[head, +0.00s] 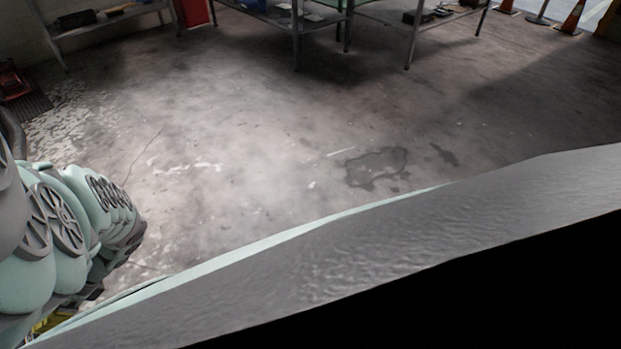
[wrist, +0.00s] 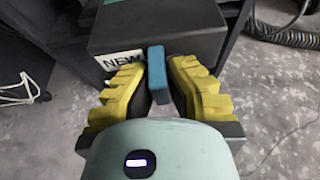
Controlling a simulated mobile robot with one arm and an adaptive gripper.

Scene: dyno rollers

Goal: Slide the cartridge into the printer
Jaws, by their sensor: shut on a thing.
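My gripper (wrist: 160,84), with yellow ribbed fingers, is shut on a small blue block, the cartridge (wrist: 156,62), in the wrist view. The cartridge stands up between the fingertips and overlaps the front of a dark grey box (wrist: 165,25) with a white "NEW" label (wrist: 120,62). This box may be the printer. I cannot tell whether the cartridge touches it or is apart from it, and no slot is clearly visible. The head view does not show the cartridge or the box.
In the wrist view, dark upright panels flank the box, a ribbed black hose (wrist: 285,36) lies at upper right and a pale cable (wrist: 22,92) at left. The head view shows bare concrete floor (head: 250,130), with metal tables (head: 297,35) at the back.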

